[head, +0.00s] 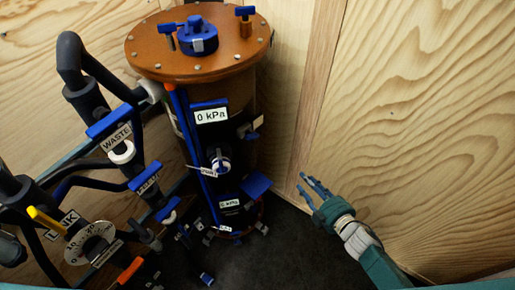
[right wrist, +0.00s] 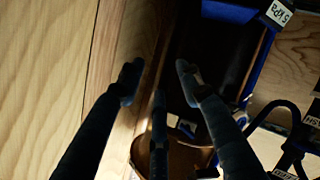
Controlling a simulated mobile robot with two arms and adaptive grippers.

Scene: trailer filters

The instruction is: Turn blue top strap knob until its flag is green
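The brown filter tank (head: 190,68) stands upright at the back with several blue knobs. A large blue knob (head: 197,35) sits on its lid, with a pale tag in front. A small knob (head: 250,128) juts from the tank's right side; I cannot tell which is the top strap knob. I see no green flag. My right gripper (head: 317,190) is right of the tank, in front of the wooden wall, touching nothing. In the right wrist view its fingers (right wrist: 158,82) are spread and empty. My left gripper is not in view.
A blue frame with a 0 kPa label (head: 211,116) runs down the tank's front. Black pipes with blue handles (head: 109,121) and a dial (head: 91,243) crowd the left. Wooden walls (head: 420,110) close the back and right. Dark floor (head: 285,255) is clear below my right gripper.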

